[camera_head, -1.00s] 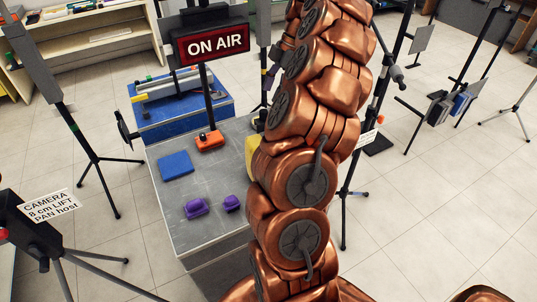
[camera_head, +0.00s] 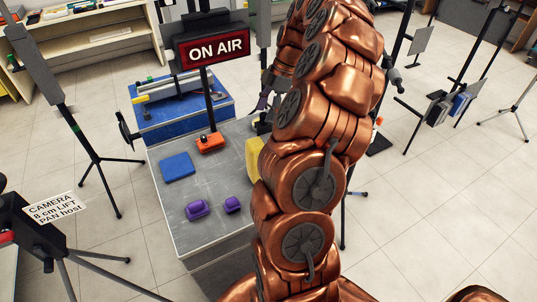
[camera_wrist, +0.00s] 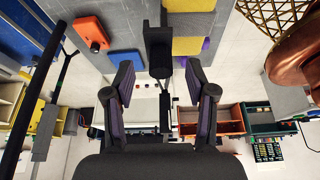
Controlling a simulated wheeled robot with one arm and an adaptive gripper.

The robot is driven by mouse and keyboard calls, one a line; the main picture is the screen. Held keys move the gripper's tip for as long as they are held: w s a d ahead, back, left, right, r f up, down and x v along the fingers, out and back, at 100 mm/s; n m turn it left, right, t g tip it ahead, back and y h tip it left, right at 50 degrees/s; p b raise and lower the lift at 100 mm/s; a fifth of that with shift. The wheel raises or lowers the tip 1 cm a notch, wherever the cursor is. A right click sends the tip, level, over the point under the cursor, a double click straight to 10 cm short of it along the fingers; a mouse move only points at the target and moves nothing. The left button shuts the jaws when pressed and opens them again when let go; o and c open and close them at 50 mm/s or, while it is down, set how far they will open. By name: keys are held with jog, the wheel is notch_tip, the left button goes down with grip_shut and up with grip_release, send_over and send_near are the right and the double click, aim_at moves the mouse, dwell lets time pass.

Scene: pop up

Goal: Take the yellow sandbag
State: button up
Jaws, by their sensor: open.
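A yellow block-like object, seemingly the yellow sandbag (camera_head: 254,147), stands at the right side of the grey table (camera_head: 210,215) in the head view, partly hidden by my copper arm. A yellow patch (camera_wrist: 190,46) also shows in the wrist view, ahead of the fingers and right of centre. My gripper (camera_wrist: 159,84) is open in the wrist view, with nothing between its two dark fingers. In the head view only dark parts of it show, just behind the yellow object; its exact distance cannot be told.
The table also bears a blue slab (camera_head: 177,166), an orange box (camera_head: 210,143) and two purple blocks (camera_head: 197,209) (camera_head: 232,204). The ON AIR sign (camera_head: 212,48) stands on a post beyond. A blue case (camera_head: 185,115) sits behind. Tripods and stands surround the table.

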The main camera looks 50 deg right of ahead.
jog(key=shift+p+x, duration=0.3)
jog(key=shift+x, duration=0.85)
jog(key=shift+s, duration=0.1)
grip_shut()
jog(key=shift+a, duration=0.1)
